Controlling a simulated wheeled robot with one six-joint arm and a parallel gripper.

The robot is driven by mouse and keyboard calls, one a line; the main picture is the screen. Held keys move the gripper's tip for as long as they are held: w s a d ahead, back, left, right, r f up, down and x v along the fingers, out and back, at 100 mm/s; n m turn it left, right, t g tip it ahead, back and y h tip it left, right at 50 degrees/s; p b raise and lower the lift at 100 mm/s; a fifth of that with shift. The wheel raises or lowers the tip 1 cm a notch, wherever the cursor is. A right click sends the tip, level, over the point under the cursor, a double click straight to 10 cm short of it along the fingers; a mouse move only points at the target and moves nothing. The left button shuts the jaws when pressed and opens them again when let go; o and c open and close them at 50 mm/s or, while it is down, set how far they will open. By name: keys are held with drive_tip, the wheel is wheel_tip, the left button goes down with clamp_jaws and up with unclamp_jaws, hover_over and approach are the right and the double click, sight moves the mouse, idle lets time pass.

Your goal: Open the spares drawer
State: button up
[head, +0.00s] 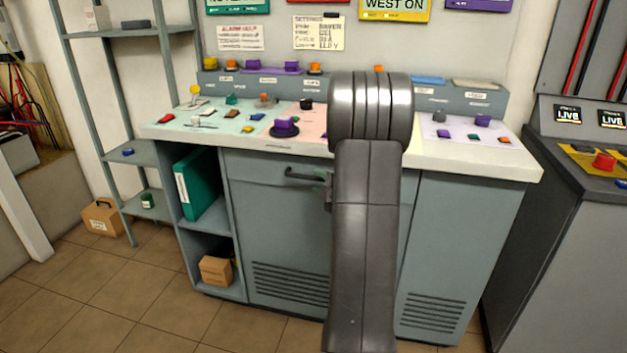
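The drawer front (255,167) is a grey-blue panel under the left part of the worktop and looks closed, flush with the cabinet. Its dark bar handle (300,175) shows at the left edge of my arm, and its right end is hidden. My arm stands upright in front of the cabinet and covers the drawer's right side. A small dark and greenish bit beside the handle, at the arm's edge, may be part of my gripper (327,183). The rest of the gripper is hidden behind the arm, so I cannot tell whether it touches the handle.
The worktop (470,163) carries several knobs and coloured pieces. Below the drawer is a vented door (290,235). Open shelves on the left hold a green binder (198,185) and a cardboard box (215,270). A console (585,200) stands at right. The tiled floor at front left is clear.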

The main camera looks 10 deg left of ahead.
sight(315, 179)
drive_tip(key=shift+x, duration=2.1)
drive_tip(key=shift+c, duration=0.5)
clamp_jaws()
